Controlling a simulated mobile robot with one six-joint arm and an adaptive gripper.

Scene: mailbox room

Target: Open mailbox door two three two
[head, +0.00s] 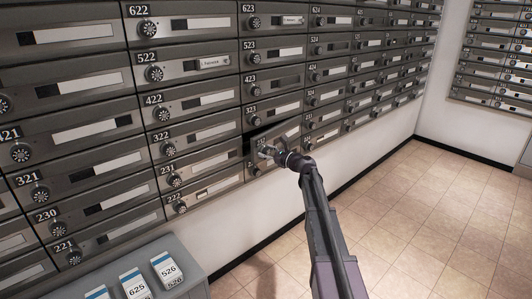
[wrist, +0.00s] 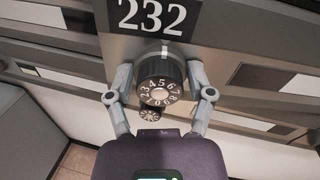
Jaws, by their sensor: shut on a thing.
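Mailbox door 232 (head: 288,133) is in the lower rows near the middle of the head view. It stands partly open, tilted out of the wall's plane, with a dark gap along its upper left edge. In the wrist view its number plate 232 (wrist: 152,17) is at the top. Below the plate is its black numbered dial knob (wrist: 160,82). My gripper (head: 267,151) is at the door's left part. In the wrist view my gripper (wrist: 160,74) has one finger on each side of the knob, shut on it. The mailbox's inside is hidden.
Other closed mailbox doors surround it, such as door 323 (head: 270,112) above and door 222 (head: 200,195) at lower left. A grey box with numbered cards (head: 150,255) stands at lower left. The tiled floor (head: 420,210) to the right is clear.

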